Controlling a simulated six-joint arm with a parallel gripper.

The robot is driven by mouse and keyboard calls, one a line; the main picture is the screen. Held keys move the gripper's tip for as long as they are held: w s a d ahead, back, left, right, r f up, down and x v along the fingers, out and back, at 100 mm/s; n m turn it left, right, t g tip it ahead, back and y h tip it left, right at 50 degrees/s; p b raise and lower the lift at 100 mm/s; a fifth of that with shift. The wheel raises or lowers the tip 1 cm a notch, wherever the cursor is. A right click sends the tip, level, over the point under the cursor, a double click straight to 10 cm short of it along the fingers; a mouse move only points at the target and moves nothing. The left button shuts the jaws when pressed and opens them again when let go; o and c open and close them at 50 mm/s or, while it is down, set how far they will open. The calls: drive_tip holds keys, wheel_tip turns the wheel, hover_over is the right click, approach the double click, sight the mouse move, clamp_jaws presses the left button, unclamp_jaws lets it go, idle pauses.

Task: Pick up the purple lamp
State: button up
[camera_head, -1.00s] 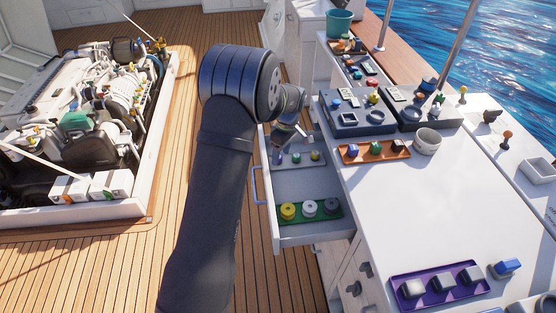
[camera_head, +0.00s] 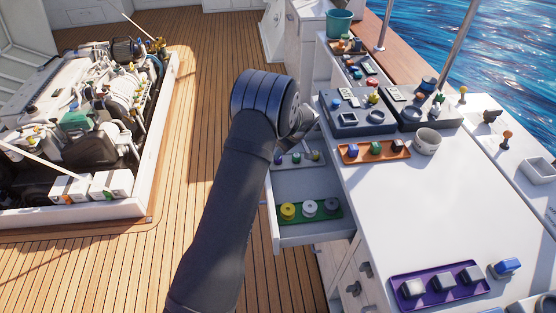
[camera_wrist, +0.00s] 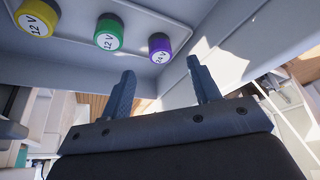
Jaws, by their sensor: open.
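The purple lamp (camera_wrist: 160,48) is a short round cap with a white "24 V" face. It stands at the right end of a row on a pale tray (camera_wrist: 165,12) in the wrist view. A green lamp (camera_wrist: 110,33) and a yellow lamp (camera_wrist: 36,18), both marked "12 V", stand to its left. My gripper (camera_wrist: 160,66) is open and empty, its fingertips spread either side of the purple lamp's lower edge in the picture. I see no contact. In the head view my arm hides most of the gripper, and the purple lamp is not clear there.
The open drawer (camera_head: 300,238) holds the pale tray at the back and a green tray (camera_head: 290,219) with several round parts in front. The drawer wall runs close to my gripper. The worktop (camera_head: 400,210) to the right carries an orange tray (camera_head: 349,158) and a purple tray (camera_head: 400,300).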

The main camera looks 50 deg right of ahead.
drive_tip(key=shift+x, duration=3)
drive_tip(key=shift+w+r, duration=0.1)
drive_tip(key=shift+w, duration=0.1)
drive_tip(key=shift+c, duration=0.3)
drive_tip(key=c, duration=1)
